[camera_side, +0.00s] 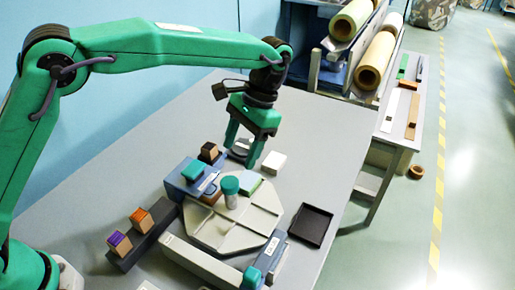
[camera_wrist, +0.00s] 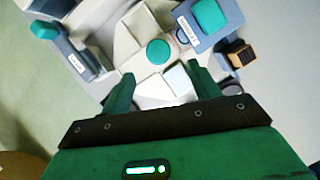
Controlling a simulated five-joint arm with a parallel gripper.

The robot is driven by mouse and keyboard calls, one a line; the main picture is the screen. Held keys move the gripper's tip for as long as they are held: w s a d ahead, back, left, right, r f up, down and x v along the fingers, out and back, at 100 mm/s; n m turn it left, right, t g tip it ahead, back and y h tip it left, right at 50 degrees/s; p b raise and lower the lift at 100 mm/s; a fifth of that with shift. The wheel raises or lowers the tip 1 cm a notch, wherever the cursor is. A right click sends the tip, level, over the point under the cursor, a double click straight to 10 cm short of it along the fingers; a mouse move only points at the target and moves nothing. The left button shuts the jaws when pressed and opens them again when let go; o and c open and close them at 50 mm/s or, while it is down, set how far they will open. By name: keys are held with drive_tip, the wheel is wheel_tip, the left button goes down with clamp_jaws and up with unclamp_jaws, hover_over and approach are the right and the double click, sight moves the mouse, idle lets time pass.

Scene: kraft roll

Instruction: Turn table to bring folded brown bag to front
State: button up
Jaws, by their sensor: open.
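The turntable is a pale grey, many-sided plate (camera_side: 222,229) on the bench, with an upright teal-topped knob (camera_side: 231,185). The knob also shows in the wrist view (camera_wrist: 158,51). A pale green flat piece (camera_side: 251,187) lies beside the knob. I cannot make out a folded brown bag for certain. My gripper (camera_side: 243,148) is open above the bench, behind the turntable and near a white block (camera_side: 274,162). In the wrist view its fingers (camera_wrist: 163,85) are spread, with white surfaces showing between them and the knob beyond. No held object shows.
Blue-grey blocks with teal pads (camera_side: 193,170) (camera_side: 251,277) stand around the turntable. Cubes with dark (camera_side: 209,152), orange (camera_side: 141,220) and purple (camera_side: 118,243) markings stand to the left. A black tray (camera_side: 310,225) lies right. The bench's back left is clear. Paper rolls (camera_side: 375,60) sit on a rack behind.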

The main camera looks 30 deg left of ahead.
sight(230, 181)
drive_tip(key=shift+x, duration=3.9)
drive_tip(key=shift+s+d, duration=0.1)
clamp_jaws()
drive_tip(key=shift+m, duration=1.5)
drive_tip(key=shift+s, duration=0.1)
unclamp_jaws()
drive_tip(key=shift+d, duration=0.1)
drive_tip(key=shift+r, duration=0.15)
